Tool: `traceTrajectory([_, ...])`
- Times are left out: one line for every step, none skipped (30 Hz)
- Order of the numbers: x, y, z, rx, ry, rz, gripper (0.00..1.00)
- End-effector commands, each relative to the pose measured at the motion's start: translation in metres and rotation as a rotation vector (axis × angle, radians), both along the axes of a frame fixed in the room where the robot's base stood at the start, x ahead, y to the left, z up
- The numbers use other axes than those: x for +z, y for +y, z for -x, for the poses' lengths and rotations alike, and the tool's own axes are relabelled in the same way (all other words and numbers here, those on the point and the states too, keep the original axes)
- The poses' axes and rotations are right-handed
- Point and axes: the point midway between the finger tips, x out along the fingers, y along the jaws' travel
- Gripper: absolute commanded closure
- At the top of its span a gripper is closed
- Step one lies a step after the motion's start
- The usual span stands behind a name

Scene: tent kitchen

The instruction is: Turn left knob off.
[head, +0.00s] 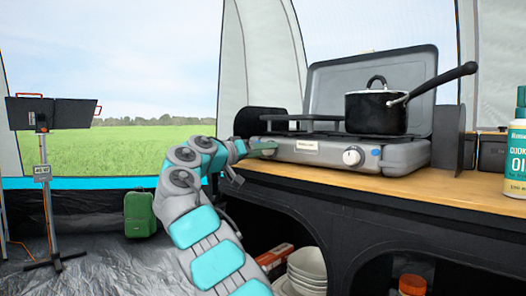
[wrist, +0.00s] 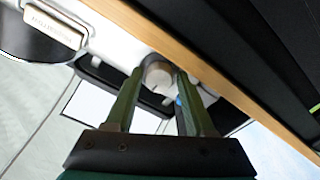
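The grey camping stove (head: 325,153) stands on the wooden counter, with its lid raised. Its right knob (head: 352,156) is white and in plain view. In the head view my gripper (head: 264,148) is at the stove's left front, where it hides the left knob. In the wrist view a round whitish knob (wrist: 158,76) lies between the tips of my gripper (wrist: 160,82). The two green fingers stand apart on either side of it, and I see no clear firm contact. The knob's exact turn is hard to read.
A black pot (head: 376,112) sits on the stove's right burner, its handle reaching right. The wooden counter edge (head: 400,192) runs below the stove front. Bowls (head: 306,268) are on the shelf below.

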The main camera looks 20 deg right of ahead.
Motion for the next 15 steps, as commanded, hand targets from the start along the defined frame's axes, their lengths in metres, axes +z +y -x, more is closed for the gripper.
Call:
traceTrajectory([0.0003, 0.0000, 0.0002, 0.000, 0.000, 0.000, 0.39])
traceTrajectory([0.0005, 0.0001, 0.0003, 0.000, 0.000, 0.001, 0.36])
traceTrajectory([0.0005, 0.0001, 0.0002, 0.000, 0.000, 0.001, 0.31])
traceTrajectory([0.0007, 0.0003, 0.0003, 0.000, 0.000, 0.001, 0.28])
traceTrajectory([0.0008, 0.0003, 0.0003, 0.000, 0.000, 0.001, 0.27])
traceTrajectory([0.0009, 0.0003, 0.0004, 0.000, 0.000, 0.001, 0.27])
traceTrajectory([0.0010, 0.0003, 0.0004, 0.000, 0.000, 0.001, 0.27])
traceTrajectory([0.0010, 0.0003, 0.0004, 0.000, 0.000, 0.001, 0.27])
traceTrajectory([0.0010, 0.0003, 0.0004, 0.000, 0.000, 0.001, 0.27])
traceTrajectory([0.0011, 0.0004, 0.0005, 0.000, 0.000, 0.001, 0.27])
traceTrajectory([0.0010, 0.0004, 0.0005, 0.000, 0.000, 0.001, 0.27])
traceTrajectory([0.0011, 0.0008, 0.0006, 0.000, -0.001, 0.002, 0.27])
traceTrajectory([0.0012, 0.0015, 0.0009, 0.000, -0.001, 0.002, 0.27])
traceTrajectory([0.0012, 0.0024, 0.0012, 0.000, -0.001, 0.002, 0.27])
traceTrajectory([0.0014, 0.0044, 0.0020, 0.000, -0.001, 0.002, 0.27])
